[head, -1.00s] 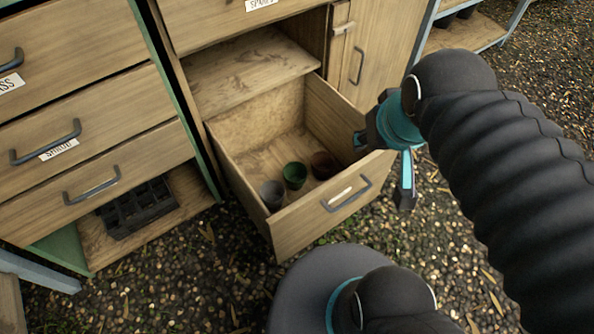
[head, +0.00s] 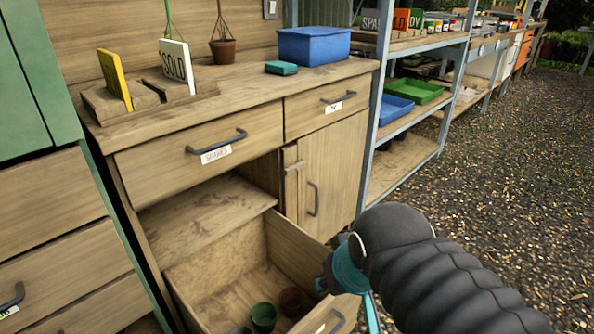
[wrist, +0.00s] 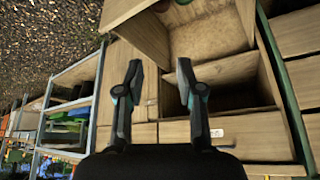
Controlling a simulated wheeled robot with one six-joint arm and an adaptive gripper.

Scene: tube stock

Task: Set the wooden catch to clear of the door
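The wooden catch (head: 293,167) is a small bar lying roughly level on the post at the left edge of the cupboard door (head: 336,178). Its right end seems to reach the door's edge; the exact overlap is too small to tell. The door is shut and has a dark upright handle (head: 313,198). My gripper (head: 340,278) is low in front of the cupboard, beside the open drawer, partly hidden by my arm. In the wrist view my gripper (wrist: 159,68) is open, with nothing between its fingers.
The open lower drawer (head: 300,245) juts out left of my gripper, with several pots inside. Above are shut drawers and a worktop (head: 235,88) with a blue bin (head: 314,46) and sign holder. A metal shelf rack (head: 376,110) stands right. The gravel at right is clear.

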